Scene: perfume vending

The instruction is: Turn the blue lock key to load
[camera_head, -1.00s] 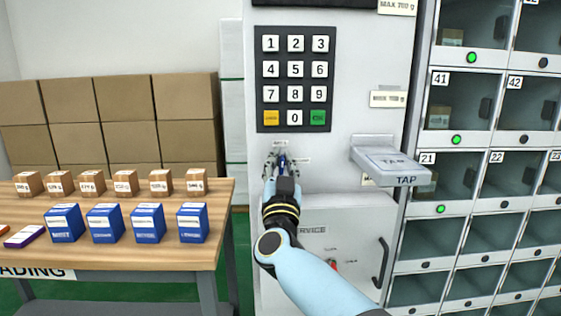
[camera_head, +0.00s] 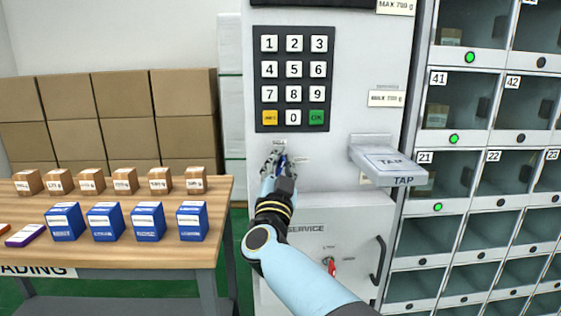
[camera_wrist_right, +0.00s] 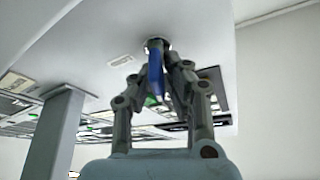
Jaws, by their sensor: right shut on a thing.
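The blue lock key (camera_head: 283,160) sits in its lock on the white machine front, just under the keypad. My right gripper (camera_head: 274,162) is at the key and mostly hides it in the head view. In the right wrist view the blue key (camera_wrist_right: 155,72) stands out from a round metal lock (camera_wrist_right: 157,44). There the fingers of my right gripper (camera_wrist_right: 164,75) are closed around the key. The labels beside the lock are too small to read. My left gripper is not in view.
A keypad (camera_head: 293,79) is above the lock, and a TAP shelf (camera_head: 388,163) juts out to its right. A red key (camera_head: 331,266) is on the service door below. A table (camera_head: 110,255) with small boxes stands left; lockers (camera_head: 480,175) stand right.

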